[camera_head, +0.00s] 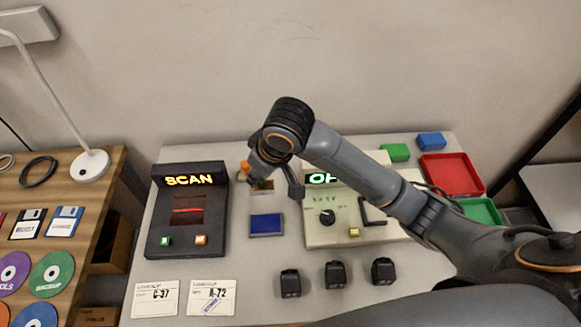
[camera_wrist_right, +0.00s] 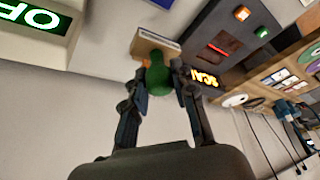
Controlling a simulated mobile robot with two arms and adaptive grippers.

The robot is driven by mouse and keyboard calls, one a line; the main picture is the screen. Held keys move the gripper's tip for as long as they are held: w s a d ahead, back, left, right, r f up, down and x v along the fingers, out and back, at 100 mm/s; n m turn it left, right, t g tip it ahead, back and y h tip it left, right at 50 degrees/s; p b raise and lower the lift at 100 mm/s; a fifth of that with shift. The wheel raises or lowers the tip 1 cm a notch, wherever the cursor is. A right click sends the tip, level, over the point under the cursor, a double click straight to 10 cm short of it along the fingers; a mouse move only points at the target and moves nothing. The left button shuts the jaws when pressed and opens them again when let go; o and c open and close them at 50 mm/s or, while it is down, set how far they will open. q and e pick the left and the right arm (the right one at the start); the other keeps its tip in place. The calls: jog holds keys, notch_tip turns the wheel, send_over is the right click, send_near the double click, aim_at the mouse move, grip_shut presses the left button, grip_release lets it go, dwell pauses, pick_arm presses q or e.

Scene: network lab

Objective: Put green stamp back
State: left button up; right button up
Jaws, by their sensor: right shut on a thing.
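The green stamp (camera_wrist_right: 158,76) sits between the fingertips of my right gripper (camera_wrist_right: 163,80) in the wrist view, and the gripper is shut on it. Just beyond it is a tan holder (camera_wrist_right: 148,43); I cannot tell whether the stamp touches it. In the head view my right gripper (camera_head: 271,177) reaches down behind the blue ink pad (camera_head: 266,225), between the scanner and the lit box. The stamp is mostly hidden there by the gripper. An orange-topped piece (camera_head: 246,168) shows just left of the gripper. My left gripper is not in view.
The black SCAN device (camera_head: 187,245) stands left of the gripper, and a beige box (camera_head: 345,234) with a lit sign stands right. Several black objects (camera_head: 334,274) and two paper cards (camera_head: 155,300) lie in front. Red (camera_head: 452,174) and green trays are at the right.

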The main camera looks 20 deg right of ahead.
jog(key=shift+w+d, duration=0.2)
jog(key=shift+w, duration=0.15)
jog(key=w+d+f, duration=0.2)
jog(key=w+f, duration=0.1)
jog(key=w+d+f+p, duration=0.1)
jog(key=w+d+f, duration=0.4)
jog(key=w+f, duration=0.1)
jog(key=w, duration=0.1)
jog(key=shift+w+d+f, duration=0.1)
jog(key=shift+d+f, duration=0.1)
jog(key=shift+d, duration=0.15)
notch_tip(320, 180, down, 3)
jog(key=shift+p, duration=0.7)
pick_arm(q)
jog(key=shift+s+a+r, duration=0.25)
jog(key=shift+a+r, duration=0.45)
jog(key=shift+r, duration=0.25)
pick_arm(e)
jog(key=shift+f, duration=0.1)
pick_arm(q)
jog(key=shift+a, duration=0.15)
pick_arm(e)
jog(key=shift+f, duration=0.1)
jog(key=o, duration=0.9)
